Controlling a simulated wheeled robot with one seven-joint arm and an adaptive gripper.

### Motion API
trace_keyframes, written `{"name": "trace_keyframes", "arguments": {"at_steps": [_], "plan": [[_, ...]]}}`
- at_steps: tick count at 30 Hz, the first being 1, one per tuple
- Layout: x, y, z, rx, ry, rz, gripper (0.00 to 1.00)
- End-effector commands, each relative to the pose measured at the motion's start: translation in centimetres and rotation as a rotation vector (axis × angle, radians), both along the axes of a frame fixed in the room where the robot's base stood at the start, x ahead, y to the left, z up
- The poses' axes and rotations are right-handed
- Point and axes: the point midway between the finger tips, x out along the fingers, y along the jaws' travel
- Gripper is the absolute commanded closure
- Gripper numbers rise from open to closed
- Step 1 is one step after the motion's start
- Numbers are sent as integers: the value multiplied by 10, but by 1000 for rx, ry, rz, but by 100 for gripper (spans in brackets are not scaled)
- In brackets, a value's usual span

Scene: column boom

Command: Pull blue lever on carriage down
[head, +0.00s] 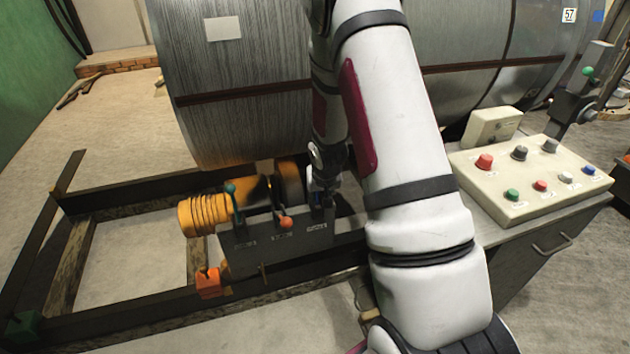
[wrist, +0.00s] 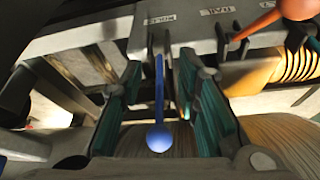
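The blue lever (wrist: 159,110) has a round blue knob and a thin blue stem. In the wrist view it stands out from a slot in the grey carriage panel. My gripper (wrist: 163,88) is open, with a teal-padded finger on each side of the lever and a visible gap to both. In the head view my gripper (head: 324,165) is at the right end of the carriage panel (head: 275,250), and it and my arm hide most of the blue lever there.
A teal-knobbed lever (head: 230,189) and an orange-knobbed lever (head: 286,223) stand left of the gripper on the same panel. A large metal drum (head: 240,100) is behind. A button console (head: 520,185) is at right. Dark frame rails (head: 120,325) surround the carriage.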

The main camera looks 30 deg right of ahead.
Motion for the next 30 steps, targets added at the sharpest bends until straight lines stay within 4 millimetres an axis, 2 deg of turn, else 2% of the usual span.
{"name": "trace_keyframes", "arguments": {"at_steps": [6, 14, 16, 21, 30], "plan": [[40, -21, 0, 0, -1, -1, 70], [80, -42, 0, 0, -1, -2, 70], [82, -42, -12, 1, 4, 1, 70], [87, -45, -24, 0, 2, 1, 70], [88, -46, -28, -1, 1, 1, 70]]}}
